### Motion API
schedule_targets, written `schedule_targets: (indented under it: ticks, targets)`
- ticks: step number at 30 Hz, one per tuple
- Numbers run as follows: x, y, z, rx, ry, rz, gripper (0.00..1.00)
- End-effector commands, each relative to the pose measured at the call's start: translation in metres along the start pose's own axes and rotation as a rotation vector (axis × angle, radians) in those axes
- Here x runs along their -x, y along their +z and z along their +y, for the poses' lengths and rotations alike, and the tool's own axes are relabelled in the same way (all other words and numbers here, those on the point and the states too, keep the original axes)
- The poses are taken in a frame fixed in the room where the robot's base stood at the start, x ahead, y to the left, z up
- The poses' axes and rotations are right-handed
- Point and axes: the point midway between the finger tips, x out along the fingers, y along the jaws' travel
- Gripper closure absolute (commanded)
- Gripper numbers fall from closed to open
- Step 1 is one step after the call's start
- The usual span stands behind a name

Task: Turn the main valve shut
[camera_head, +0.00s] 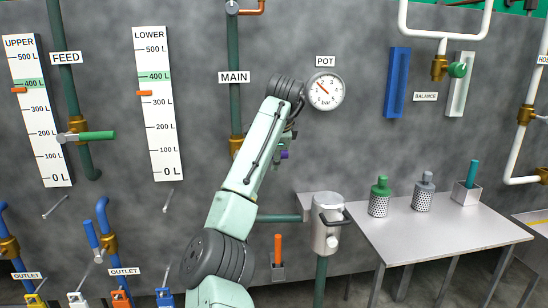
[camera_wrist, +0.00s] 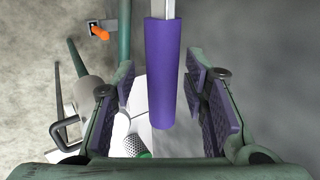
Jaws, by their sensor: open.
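The main valve's brass body (camera_head: 236,146) sits on the green pipe under the MAIN sign (camera_head: 234,77), partly hidden behind my arm. In the wrist view, a purple lever handle (camera_wrist: 166,70) on a metal stem comes down from the top edge. My gripper (camera_wrist: 162,108) is open, with one finger on each side of the purple handle. Gaps show between the handle and both fingers, the left gap being wider. In the head view my gripper (camera_head: 283,147) is mostly hidden behind my arm.
A grey pot (camera_head: 326,225) with a dark handle stands below right of my gripper. A metal table (camera_head: 435,240) holds a green canister (camera_head: 380,198) and a grey canister (camera_head: 424,192). An orange lever (camera_head: 278,248) is low on the wall. A pot gauge (camera_head: 325,91) is beside my wrist.

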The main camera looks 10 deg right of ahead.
Motion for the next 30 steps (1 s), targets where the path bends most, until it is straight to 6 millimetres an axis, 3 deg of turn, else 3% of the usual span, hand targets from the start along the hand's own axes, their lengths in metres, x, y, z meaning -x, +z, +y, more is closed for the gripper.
schedule_targets:
  ticks: [8, 21, 30]
  targets:
    - [0.007, 0.0, -0.001, 0.001, -0.003, 0.001, 0.6]
    - [0.092, -0.001, -0.001, -0.001, -0.004, 0.001, 0.6]
    - [0.12, 0.0, 0.0, 0.0, -0.001, 0.0, 0.6]
